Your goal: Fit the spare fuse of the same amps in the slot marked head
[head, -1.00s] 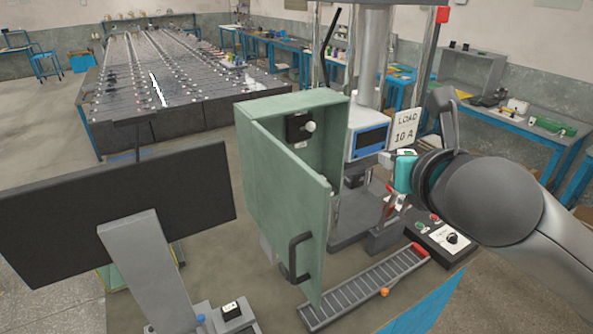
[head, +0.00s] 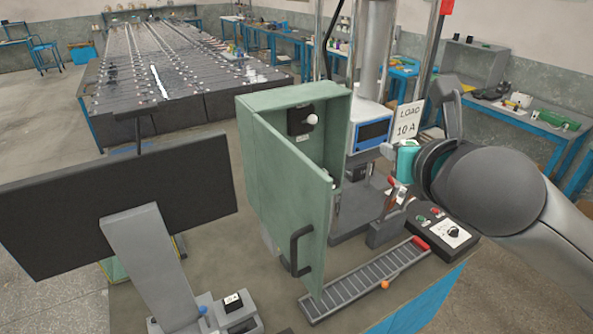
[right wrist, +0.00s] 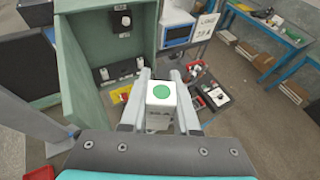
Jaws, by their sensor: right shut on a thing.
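My right gripper (right wrist: 160,107) is shut on a white fuse (right wrist: 158,117) with a round green dot on its end; its amps marking is not readable. In the head view the teal body of this gripper (head: 405,160) is right of the green cabinet (head: 318,190), and the fuse cannot be made out there. The cabinet door (head: 285,195) stands open. In the right wrist view the fuse is in front of the cabinet's open side, with white-and-black fittings (right wrist: 122,70) on the inner wall beyond. No slot marked head is readable. My left gripper is not in view.
A sign (head: 407,121) reads "LOAD 10 A". A black switch with a white knob (head: 302,120) is inside the cabinet. A slatted grey rail (head: 360,282) and a control box (head: 440,228) lie in front. A dark monitor (head: 120,205) stands at left.

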